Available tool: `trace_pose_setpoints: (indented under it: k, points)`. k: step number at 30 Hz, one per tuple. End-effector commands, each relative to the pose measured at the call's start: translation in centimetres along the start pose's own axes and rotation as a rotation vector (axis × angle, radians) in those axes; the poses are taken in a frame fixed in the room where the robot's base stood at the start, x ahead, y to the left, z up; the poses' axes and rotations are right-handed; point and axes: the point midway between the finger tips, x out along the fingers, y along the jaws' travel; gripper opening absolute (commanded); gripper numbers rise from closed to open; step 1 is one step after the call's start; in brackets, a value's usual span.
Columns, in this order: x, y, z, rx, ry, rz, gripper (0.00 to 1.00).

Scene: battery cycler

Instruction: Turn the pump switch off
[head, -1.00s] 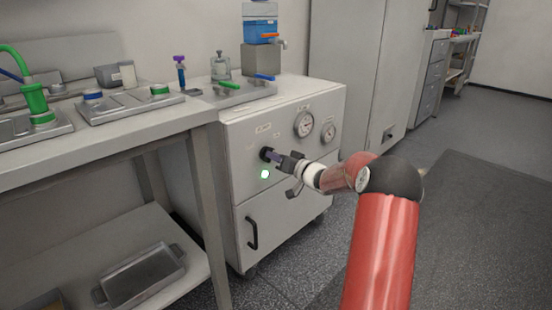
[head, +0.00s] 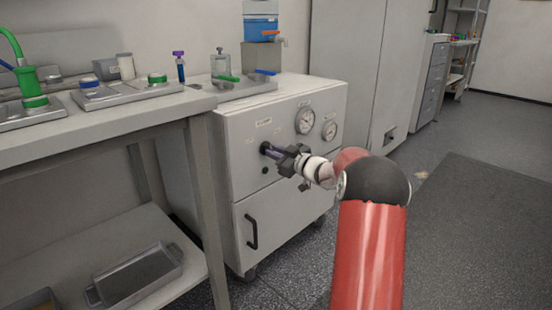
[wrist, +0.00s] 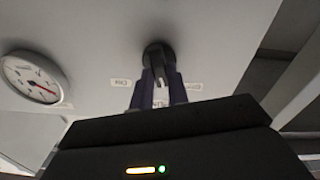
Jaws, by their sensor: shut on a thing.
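The pump switch is a dark round knob with a raised grip (wrist: 155,60) on the front of the white cabinet (head: 290,185). In the wrist view, my gripper (wrist: 158,82) has its two purple fingers on either side of the knob's grip, shut on it. In the head view my gripper (head: 266,151) reaches the panel from the right, and its fingers mostly hide the switch. Small labels surround the knob; the left one (wrist: 120,82) seems to read OFF. The indicator lamp (head: 265,170) below the switch is dark.
Two gauges (head: 305,120) sit right of the switch. A door handle (head: 251,232) is below. A bench (head: 110,138) with trays and fittings stands left. Valves with green and blue levers (head: 265,72) are on the cabinet top. The floor at right is open.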

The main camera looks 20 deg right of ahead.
Motion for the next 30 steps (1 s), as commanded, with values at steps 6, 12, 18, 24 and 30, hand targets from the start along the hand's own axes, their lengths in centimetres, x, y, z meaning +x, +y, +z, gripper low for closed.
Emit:
trace_pose_setpoints:
  k: [6,12,18,24,30]
  points:
    - [-0.02,-0.13,0.24,-0.133,0.000,0.000,0.00]
    - [0.00,-0.15,0.13,-0.205,0.000,-0.001,0.00]
    - [-0.01,-0.13,0.06,-0.235,0.000,-0.001,0.00]
    - [-0.02,-0.11,0.03,-0.240,-0.001,-0.001,0.00]
    - [-0.02,-0.11,0.04,-0.240,-0.001,-0.001,0.18]
